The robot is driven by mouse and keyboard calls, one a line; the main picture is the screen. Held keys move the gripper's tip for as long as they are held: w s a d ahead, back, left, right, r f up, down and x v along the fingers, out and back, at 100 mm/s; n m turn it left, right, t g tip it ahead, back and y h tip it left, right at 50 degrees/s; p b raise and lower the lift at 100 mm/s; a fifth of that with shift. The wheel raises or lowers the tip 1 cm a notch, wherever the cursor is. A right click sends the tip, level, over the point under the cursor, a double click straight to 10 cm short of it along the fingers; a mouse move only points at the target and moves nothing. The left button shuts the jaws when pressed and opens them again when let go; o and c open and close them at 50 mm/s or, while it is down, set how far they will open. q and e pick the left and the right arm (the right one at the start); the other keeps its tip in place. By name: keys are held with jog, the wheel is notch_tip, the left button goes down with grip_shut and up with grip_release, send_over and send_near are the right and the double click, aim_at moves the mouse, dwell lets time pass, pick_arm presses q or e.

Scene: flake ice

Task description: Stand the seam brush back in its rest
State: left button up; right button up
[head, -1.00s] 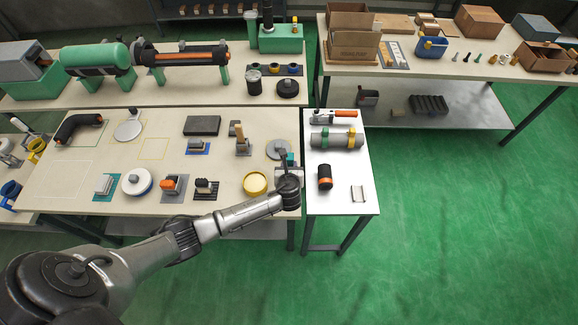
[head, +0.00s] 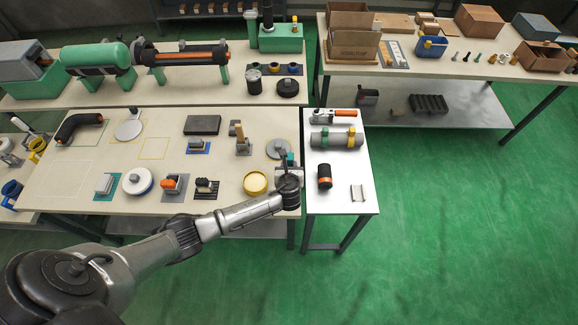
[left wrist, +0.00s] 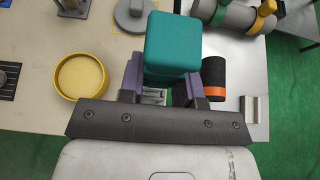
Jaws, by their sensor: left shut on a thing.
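My left gripper (head: 290,172) is near the right edge of the front bench, beside the narrow white table. In the left wrist view its purple fingers (left wrist: 159,90) are shut on a teal block-shaped thing (left wrist: 173,45), which I take to be the seam brush. Only a small teal part (head: 291,159) shows in the head view; any bristles are hidden. A grey upright holder on a teal mat (head: 105,185) stands at the front of the bench; I cannot tell whether it is the brush's rest. My right gripper is not in view.
A yellow round dish (head: 255,183) and a grey disc (head: 279,149) are close to the gripper. An orange-banded black cylinder (head: 325,177), a grey pipe (head: 336,138) and a small metal channel (head: 359,193) lie on the white table. Several small stands crowd the bench front.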

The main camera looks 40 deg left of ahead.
pick_arm(q)
jog(key=shift+f+b, duration=0.65)
jog(key=shift+f, duration=0.55)
jog(key=shift+f+b, duration=0.3)
jog(key=shift+f, duration=0.25)
dwell(0.6)
jog(key=shift+p, duration=0.35)
jog(key=shift+f+b, duration=0.35)
jog(key=shift+f, duration=0.15)
jog(key=shift+f+b, duration=0.3)
jog(key=shift+f, duration=0.15)
jog(key=o, duration=1.1)
